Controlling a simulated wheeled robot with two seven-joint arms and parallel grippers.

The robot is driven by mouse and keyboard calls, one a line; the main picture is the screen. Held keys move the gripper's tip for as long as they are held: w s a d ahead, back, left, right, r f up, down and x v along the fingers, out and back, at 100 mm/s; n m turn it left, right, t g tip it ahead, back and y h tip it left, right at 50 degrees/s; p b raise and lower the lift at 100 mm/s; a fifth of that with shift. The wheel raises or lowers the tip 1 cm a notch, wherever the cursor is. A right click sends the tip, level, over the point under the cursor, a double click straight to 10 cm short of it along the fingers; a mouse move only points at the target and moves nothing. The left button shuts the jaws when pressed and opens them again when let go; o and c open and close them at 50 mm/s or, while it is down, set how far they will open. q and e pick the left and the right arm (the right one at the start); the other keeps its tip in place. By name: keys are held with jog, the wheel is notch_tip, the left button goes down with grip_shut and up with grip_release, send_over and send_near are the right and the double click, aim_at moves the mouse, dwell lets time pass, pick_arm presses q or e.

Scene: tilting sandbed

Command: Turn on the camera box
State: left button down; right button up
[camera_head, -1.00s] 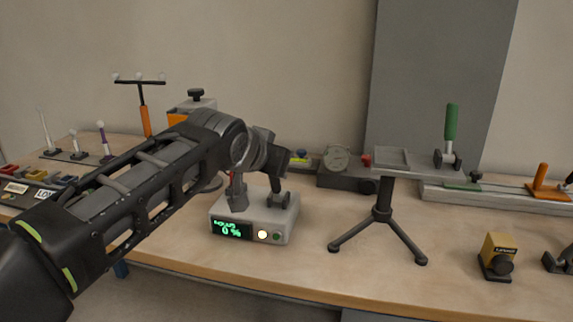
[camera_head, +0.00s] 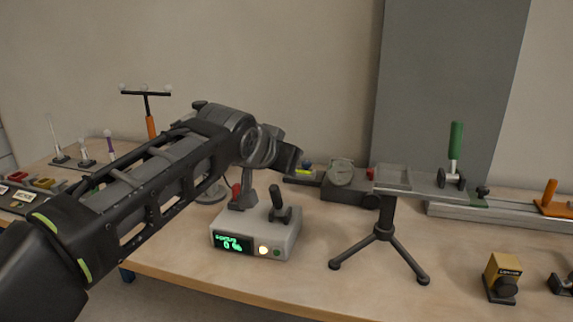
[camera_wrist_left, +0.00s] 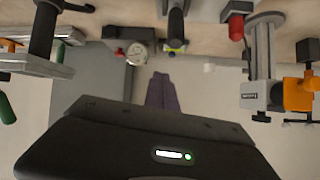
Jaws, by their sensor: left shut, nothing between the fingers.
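My right gripper is not in view.
A tripod stand (camera_head: 384,225) is right of the grey box. A dial gauge (camera_head: 341,172) sits behind, and also shows in the wrist view (camera_wrist_left: 136,52). A red-tipped lever (camera_head: 236,192) is close behind the box. A rail (camera_head: 500,214) lies right. The table front is partly clear.

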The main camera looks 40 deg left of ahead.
pick_arm(q)
jog(key=v, duration=0.9)
jog(key=shift+p, duration=0.35)
jog(key=shift+a+r, duration=0.1)
jog(key=shift+a, duration=0.05)
